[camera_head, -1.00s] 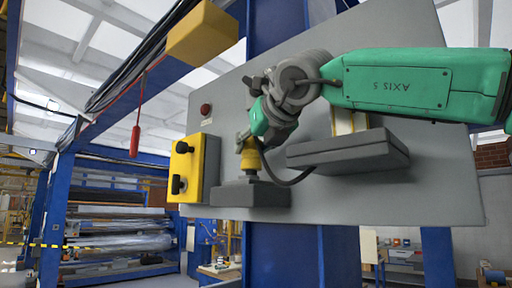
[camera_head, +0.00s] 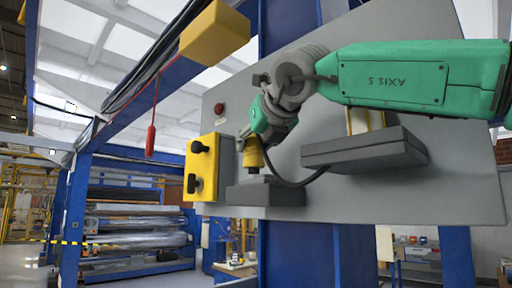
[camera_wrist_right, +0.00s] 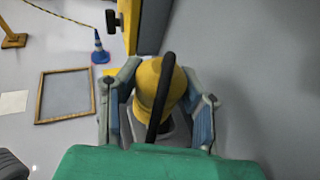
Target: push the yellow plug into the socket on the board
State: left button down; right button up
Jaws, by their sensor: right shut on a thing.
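The yellow plug (camera_head: 253,157) is upright just above the dark grey socket box (camera_head: 280,196) on the grey board (camera_head: 400,200). A dark cable runs from the plug to the right. My right gripper (camera_head: 248,141) is shut on the plug from above. In the right wrist view, the plug (camera_wrist_right: 158,85) sits between the two fingers of my right gripper (camera_wrist_right: 160,108), with the cable crossing in front. A grey part shows below the plug. I cannot tell whether the plug's lower end is inside the socket. My left gripper is not in view.
A yellow control box (camera_head: 202,170) with black knobs stands close left of the socket. A grey block (camera_head: 365,150) projects from the board at right, below my arm. A red button (camera_head: 219,108) is above. A blue-and-white cone (camera_wrist_right: 98,48) is on the floor.

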jog(key=shift+d, duration=1.25)
pick_arm(q)
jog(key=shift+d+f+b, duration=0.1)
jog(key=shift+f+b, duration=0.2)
jog(key=shift+b, duration=0.05)
pick_arm(e)
jog(key=shift+s+a, duration=0.1)
jog(key=shift+a, duration=0.1)
jog(key=shift+d, duration=0.1)
jog(key=shift+d+f, duration=0.2)
jog(key=shift+f, duration=0.05)
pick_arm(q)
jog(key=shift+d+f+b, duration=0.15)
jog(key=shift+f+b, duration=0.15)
pick_arm(e)
jog(key=shift+a+f, duration=0.1)
jog(key=shift+f, duration=0.1)
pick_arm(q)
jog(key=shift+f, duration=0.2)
pick_arm(e)
jog(key=shift+a+f, duration=0.1)
jog(key=shift+f, duration=0.15)
jog(key=o, duration=1.3)
jog(key=shift+d, duration=0.2)
